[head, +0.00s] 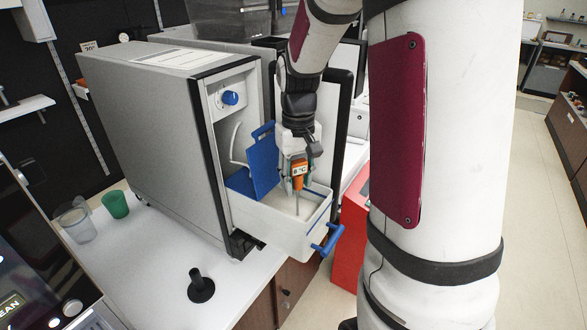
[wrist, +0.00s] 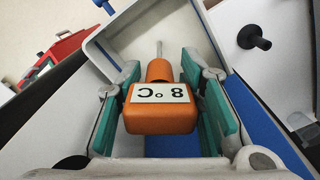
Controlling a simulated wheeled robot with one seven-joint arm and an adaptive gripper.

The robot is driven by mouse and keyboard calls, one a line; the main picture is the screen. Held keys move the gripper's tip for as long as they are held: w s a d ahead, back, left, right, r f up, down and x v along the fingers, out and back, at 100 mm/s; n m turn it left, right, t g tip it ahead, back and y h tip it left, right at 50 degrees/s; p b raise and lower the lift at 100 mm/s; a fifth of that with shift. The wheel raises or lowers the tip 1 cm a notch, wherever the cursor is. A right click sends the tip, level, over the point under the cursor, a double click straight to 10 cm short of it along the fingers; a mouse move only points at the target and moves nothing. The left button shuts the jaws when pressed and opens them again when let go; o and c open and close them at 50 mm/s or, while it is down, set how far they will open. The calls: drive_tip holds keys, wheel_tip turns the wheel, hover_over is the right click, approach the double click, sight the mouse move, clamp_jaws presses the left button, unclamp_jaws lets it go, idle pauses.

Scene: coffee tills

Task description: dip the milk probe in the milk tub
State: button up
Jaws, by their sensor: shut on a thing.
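The milk probe (head: 299,172) is orange with a white "8 °C" display and a thin metal stem. My gripper (head: 299,178) is shut on its orange body and holds it stem down over the milk tub (head: 290,242). The tub is a white drawer with a blue handle, pulled out of the grey cooler. In the wrist view the probe (wrist: 162,115) sits between the green finger pads of my gripper (wrist: 163,80), and its stem points into the tub (wrist: 93,57). The stem is inside the tub's rim. I cannot tell whether the tip touches the milk.
A blue panel (head: 264,165) stands upright at the tub's back, close to my gripper. The cooler (head: 160,125) rises behind left. A black stand (head: 201,288), a green cup (head: 115,205) and a clear jug (head: 76,224) are on the white counter. A red box (head: 350,235) is at right.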

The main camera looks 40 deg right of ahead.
sight(297, 189)
drive_tip(key=shift+f+b, duration=1.25)
drive_tip(key=shift+f, duration=1.4)
drive_tip(key=shift+d, duration=0.15)
drive_tip(key=shift+w+d, duration=0.15)
drive_tip(key=shift+d, duration=0.2)
drive_tip(key=shift+a, duration=0.15)
